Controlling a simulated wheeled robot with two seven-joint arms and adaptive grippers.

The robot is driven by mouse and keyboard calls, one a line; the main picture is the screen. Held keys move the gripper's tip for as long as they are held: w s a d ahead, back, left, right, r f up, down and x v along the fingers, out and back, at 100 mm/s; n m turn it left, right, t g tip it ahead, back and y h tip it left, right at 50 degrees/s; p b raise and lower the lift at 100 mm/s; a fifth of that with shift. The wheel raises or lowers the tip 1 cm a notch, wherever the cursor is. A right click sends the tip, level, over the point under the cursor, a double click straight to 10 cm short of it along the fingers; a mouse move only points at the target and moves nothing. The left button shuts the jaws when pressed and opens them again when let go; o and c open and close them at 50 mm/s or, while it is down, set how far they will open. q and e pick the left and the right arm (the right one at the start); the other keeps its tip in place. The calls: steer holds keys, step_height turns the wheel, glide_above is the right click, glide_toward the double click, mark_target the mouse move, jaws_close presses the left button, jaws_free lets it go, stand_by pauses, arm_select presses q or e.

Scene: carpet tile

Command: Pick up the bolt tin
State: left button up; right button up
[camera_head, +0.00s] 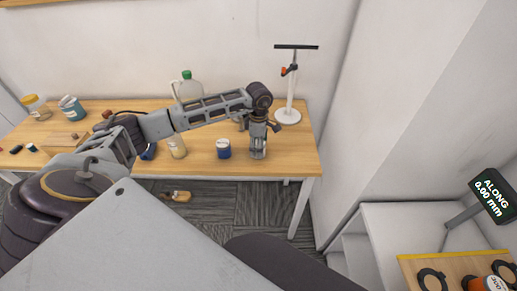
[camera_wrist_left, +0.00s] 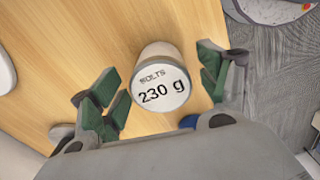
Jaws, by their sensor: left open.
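The bolt tin (camera_wrist_left: 160,80), with a pale round lid reading "BOLTS 230 g", stands on the wooden table in the left wrist view. My left gripper (camera_wrist_left: 160,72) is open, with its green-padded fingers on either side of the tin and gaps between pads and tin. In the head view my left gripper (camera_head: 258,152) points down over the right part of the table, and the fingers largely hide the tin there. My right gripper is not in view.
A white stand (camera_head: 288,112) is behind to the right. The table (camera_head: 292,160) has free room at its right end. Jars stand far left.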

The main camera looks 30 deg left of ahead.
arm_select(q)
steer(key=shift+f, duration=0.7)
steer(key=shift+c, duration=0.3)
steer(key=c, duration=1.2)
